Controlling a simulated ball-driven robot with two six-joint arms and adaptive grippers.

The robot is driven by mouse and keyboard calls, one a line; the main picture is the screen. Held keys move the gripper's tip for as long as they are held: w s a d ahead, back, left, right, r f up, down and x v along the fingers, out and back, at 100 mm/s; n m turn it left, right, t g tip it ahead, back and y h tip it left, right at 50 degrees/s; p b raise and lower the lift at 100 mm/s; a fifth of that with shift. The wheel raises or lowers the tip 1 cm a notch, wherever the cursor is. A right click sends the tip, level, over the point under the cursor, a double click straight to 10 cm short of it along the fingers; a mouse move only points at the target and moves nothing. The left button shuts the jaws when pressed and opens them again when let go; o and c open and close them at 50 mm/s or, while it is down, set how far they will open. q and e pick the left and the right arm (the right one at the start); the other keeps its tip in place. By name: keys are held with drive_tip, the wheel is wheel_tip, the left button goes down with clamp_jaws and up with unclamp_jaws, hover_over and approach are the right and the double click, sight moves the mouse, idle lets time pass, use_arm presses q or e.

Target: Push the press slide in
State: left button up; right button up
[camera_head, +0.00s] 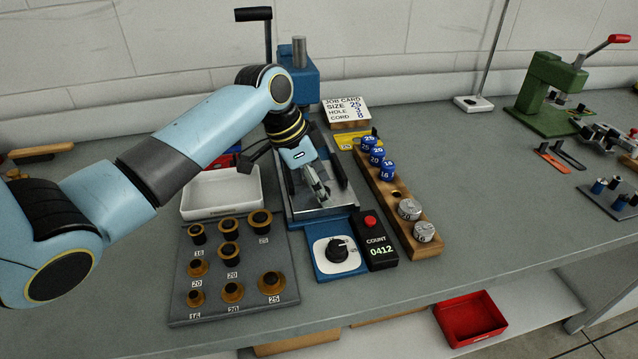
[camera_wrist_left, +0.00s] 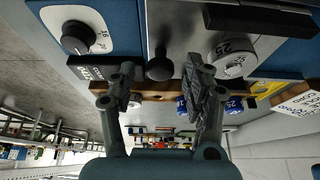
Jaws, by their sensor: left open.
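The press (camera_head: 298,75) is blue with a black lever, at the back of the bench. Its metal slide (camera_head: 308,212) lies in front of the press body, partly covered by my left gripper (camera_head: 321,192). In the left wrist view the slide (camera_wrist_left: 178,20) shows a round black knob (camera_wrist_left: 159,66) at one end and a silver die marked 25 (camera_wrist_left: 231,58). My left gripper (camera_wrist_left: 163,92) is open and empty, with its fingers apart and the knob in line with the gap between them. I cannot tell whether a finger touches the knob. My right gripper is out of view.
A blue dial box (camera_head: 335,270) and a black counter (camera_head: 378,255) sit in front of the slide. A wooden rack (camera_head: 430,243) of dies stands to the right, a white tray (camera_head: 200,207) and grey button board (camera_head: 240,300) to the left.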

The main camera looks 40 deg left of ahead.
use_arm(q)
drive_tip(key=shift+c, duration=0.9)
clamp_jaws()
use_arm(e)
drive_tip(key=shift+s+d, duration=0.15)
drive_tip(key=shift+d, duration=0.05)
use_arm(q)
drive_tip(key=w+a+b, duration=0.1)
drive_tip(key=w+a, duration=0.1)
drive_tip(key=a, duration=0.1)
drive_tip(key=w+a+b, duration=0.2)
drive_tip(key=w+a, duration=0.1)
drive_tip(key=w+a+b, duration=0.2)
drive_tip(key=w+a, duration=0.1)
drive_tip(key=a, duration=0.1)
drive_tip(key=shift+w+f, duration=0.15)
drive_tip(key=shift+w, duration=0.1)
drive_tip(key=shift+a+r, duration=0.1)
drive_tip(key=shift+r, duration=0.15)
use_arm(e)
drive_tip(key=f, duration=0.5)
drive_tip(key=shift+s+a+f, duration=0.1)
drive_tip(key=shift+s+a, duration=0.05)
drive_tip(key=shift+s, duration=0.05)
